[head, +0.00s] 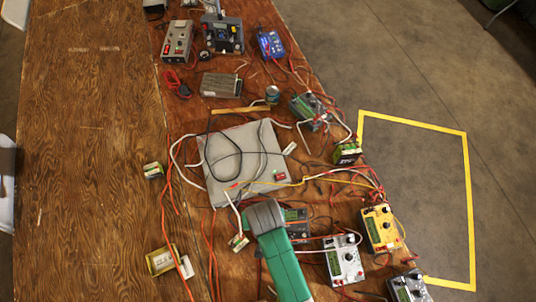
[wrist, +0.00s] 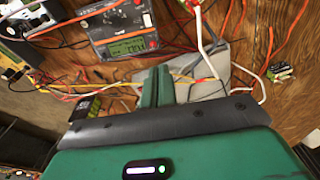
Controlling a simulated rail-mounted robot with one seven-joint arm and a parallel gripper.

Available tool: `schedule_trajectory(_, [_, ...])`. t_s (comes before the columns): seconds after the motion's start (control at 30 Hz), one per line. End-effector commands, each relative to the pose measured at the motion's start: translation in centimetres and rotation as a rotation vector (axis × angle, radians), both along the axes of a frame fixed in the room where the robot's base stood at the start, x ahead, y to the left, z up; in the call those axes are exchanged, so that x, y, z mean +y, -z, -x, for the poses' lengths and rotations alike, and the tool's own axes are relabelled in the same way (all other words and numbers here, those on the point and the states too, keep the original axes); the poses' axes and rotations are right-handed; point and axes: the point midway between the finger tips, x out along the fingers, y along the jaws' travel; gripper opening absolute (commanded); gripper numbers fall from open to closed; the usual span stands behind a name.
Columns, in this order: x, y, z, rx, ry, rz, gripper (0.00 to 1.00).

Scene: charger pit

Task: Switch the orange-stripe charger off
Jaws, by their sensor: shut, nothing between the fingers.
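A dark grey charger with orange bands (wrist: 120,35) is at the upper left of the wrist view. Its yellow-green display (wrist: 132,45) is lit with dark characters. The switch's position cannot be told.
A grey panel (head: 225,160) with cables lies in the middle of the wooden table. A yellow charger (head: 380,228) and a white-grey one (head: 343,260) stand to the right of my arm. Loose cables cross the area. The table's left side (head: 85,150) is largely clear.

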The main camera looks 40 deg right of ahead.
Motion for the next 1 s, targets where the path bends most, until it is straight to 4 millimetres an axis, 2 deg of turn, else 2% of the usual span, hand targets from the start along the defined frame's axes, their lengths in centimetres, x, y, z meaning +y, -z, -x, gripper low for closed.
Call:
schedule_trajectory(0.03, [0.0, 1.3, 1.3, 0.039, 0.011, -0.009, 0.00])
schedule_trajectory(0.17, [0.1, 2.6, 3.0, 0.091, 0.024, -0.020, 0.00])
schedule_trajectory(0.47, [0.1, 2.7, 3.1, 0.094, 0.024, -0.020, 0.00])
schedule_trajectory(0.57, [0.1, 3.3, 3.1, 0.095, 0.024, -0.021, 0.00])
schedule_trajectory(0.67, [0.0, 4.8, 3.0, 0.095, 0.024, -0.021, 0.00])
schedule_trajectory(1.0, [-0.2, 12.3, 2.6, 0.094, 0.024, -0.021, 0.00])
